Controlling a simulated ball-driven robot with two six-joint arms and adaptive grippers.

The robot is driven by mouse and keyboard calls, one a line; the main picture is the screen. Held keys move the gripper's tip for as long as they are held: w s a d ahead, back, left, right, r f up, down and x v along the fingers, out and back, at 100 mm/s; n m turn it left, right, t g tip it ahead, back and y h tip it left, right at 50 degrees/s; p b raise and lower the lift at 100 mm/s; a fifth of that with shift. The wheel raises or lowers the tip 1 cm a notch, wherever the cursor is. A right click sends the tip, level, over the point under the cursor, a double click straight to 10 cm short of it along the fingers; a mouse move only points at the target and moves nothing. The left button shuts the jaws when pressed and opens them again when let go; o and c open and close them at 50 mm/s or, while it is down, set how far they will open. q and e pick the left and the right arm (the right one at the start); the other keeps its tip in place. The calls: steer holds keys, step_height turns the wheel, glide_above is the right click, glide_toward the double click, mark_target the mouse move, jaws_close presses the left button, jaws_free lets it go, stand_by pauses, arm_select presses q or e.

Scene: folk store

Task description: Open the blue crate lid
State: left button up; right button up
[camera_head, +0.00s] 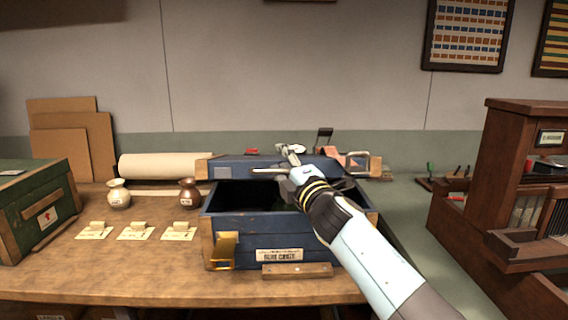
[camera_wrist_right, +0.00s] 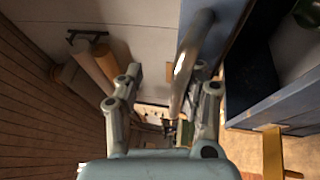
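The blue crate (camera_head: 330,240) stands on the wooden table, with a label on its front and a brass latch piece (camera_head: 224,250) at the front left. Its blue lid (camera_head: 240,166) is raised toward the back, and the dark inside shows below it. My right gripper (camera_head: 283,160) is at the lid, above the crate's opening. In the right wrist view its fingers are spread apart, and a grey bar (camera_wrist_right: 190,65) runs between them, nearer the right finger. I cannot tell whether they touch it. The crate's blue wall also shows there (camera_wrist_right: 265,105). My left gripper is out of view.
A green crate (camera_head: 40,205) stands at the far left. Two small vases (camera_head: 118,194) (camera_head: 189,194), several cards and a paper roll (camera_head: 165,166) lie left of the blue crate. A dark wooden cabinet (camera_head: 510,160) stands at the right.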

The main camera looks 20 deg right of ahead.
steer(key=shift+s+r, duration=0.1)
steer(key=shift+s+p, duration=0.4)
steer(key=shift+p, duration=0.1)
steer(key=s+d+r+p, duration=0.1)
steer(key=s+p, duration=0.2)
steer(key=s, duration=0.8)
steer(key=shift+s+d, duration=0.2)
stand_by(0.4)
